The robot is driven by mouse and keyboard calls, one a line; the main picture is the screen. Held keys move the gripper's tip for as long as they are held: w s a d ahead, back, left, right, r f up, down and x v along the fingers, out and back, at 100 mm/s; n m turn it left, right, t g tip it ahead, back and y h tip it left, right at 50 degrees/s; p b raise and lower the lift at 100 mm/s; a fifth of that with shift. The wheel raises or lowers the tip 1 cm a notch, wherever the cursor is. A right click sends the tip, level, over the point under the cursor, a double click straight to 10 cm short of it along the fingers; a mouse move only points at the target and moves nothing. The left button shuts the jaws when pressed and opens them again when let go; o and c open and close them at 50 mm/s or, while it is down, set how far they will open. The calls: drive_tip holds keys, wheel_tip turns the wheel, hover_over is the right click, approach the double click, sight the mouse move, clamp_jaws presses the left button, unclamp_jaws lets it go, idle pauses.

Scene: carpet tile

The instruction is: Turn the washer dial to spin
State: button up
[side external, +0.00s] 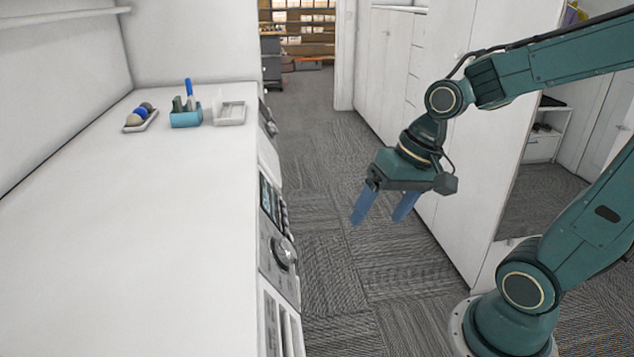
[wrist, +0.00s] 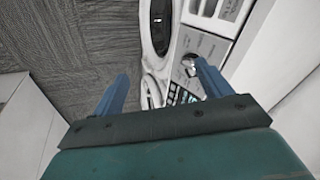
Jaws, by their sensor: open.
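The washer dial (side external: 284,252) is a round silver-grey knob on the washer's front control panel (side external: 268,245), below the white counter edge. In the wrist view the dial (wrist: 190,62) shows near the tip of the right finger, which partly covers the panel. My gripper (side external: 378,222) has two blue fingers spread apart with nothing between them. In the side view it hangs over the carpet, to the right of the dial and apart from it. The wrist view also shows my gripper (wrist: 160,72) open. The dial's setting marks are too small to read.
White cabinets (side external: 440,110) stand behind my gripper. Carpet floor (side external: 330,200) lies open between the counter and cabinets.

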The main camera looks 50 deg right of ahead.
drive_tip(key=w+d+f+m+y, duration=0.1)
drive_tip(key=w+f+m+y, duration=0.4)
drive_tip(key=f+m, duration=0.3)
drive_tip(key=m+t+y, duration=0.3)
drive_tip(key=m+t, duration=0.3)
drive_tip(key=m, duration=0.7)
approach(295, 248)
drive_tip(key=r+v, duration=0.1)
drive_tip(key=v, duration=0.3)
drive_tip(key=shift+w+a, duration=0.1)
drive_tip(key=shift+a, duration=0.05)
drive_tip(key=shift+w+a+f, duration=0.1)
drive_tip(key=shift+g, duration=0.3)
drive_tip(key=shift+x, duration=6.8)
drive_tip(key=c, duration=1)
